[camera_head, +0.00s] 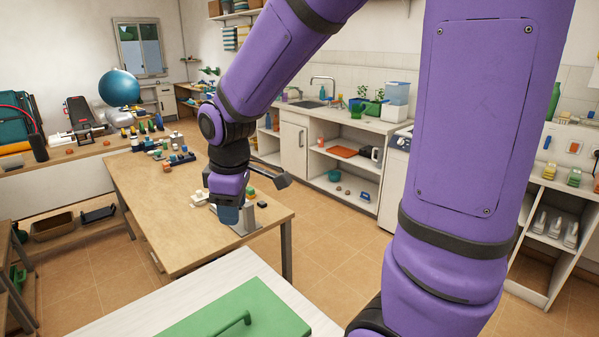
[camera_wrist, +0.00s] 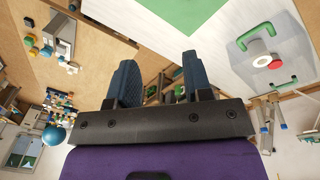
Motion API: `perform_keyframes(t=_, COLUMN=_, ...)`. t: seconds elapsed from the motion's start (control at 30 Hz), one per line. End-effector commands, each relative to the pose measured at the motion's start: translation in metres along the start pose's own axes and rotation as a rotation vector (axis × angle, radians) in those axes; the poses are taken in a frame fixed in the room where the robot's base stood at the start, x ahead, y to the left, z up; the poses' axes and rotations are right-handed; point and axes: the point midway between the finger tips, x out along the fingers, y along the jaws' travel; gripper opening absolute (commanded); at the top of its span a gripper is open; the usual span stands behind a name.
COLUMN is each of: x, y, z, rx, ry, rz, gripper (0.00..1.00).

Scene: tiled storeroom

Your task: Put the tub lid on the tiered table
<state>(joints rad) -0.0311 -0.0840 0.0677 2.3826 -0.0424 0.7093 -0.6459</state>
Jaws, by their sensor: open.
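I cannot tell which table is the tiered one. My gripper (camera_head: 228,215) points down over the wooden table (camera_head: 150,210). Its two blue fingers are apart and empty in the wrist view (camera_wrist: 160,75).
A grey metal holder (camera_head: 246,220) stands on the wooden table close to my gripper. Several small coloured blocks (camera_head: 178,158) lie at that table's far end. A counter with a sink (camera_head: 318,103) runs along the back wall. The near middle of the wooden table is clear.

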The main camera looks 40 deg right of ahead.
Motion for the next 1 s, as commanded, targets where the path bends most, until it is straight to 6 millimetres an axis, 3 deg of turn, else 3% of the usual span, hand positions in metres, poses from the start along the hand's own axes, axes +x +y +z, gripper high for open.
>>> perform_keyframes(t=0.03, x=-0.017, y=-0.003, z=0.008, rx=0.052, ry=0.023, rz=0.022, gripper=0.46)
perform_keyframes(t=0.2, x=-0.059, y=-0.017, z=0.035, rx=0.237, ry=0.086, rz=0.064, gripper=0.46)
perform_keyframes(t=0.5, x=-0.114, y=-0.05, z=0.088, rx=0.555, ry=0.219, rz=0.106, gripper=0.46)
perform_keyframes(t=0.73, x=-0.134, y=-0.072, z=0.118, rx=0.727, ry=0.297, rz=0.108, gripper=0.46)
perform_keyframes(t=1.0, x=-0.138, y=-0.078, z=0.126, rx=0.778, ry=0.318, rz=0.105, gripper=0.46)
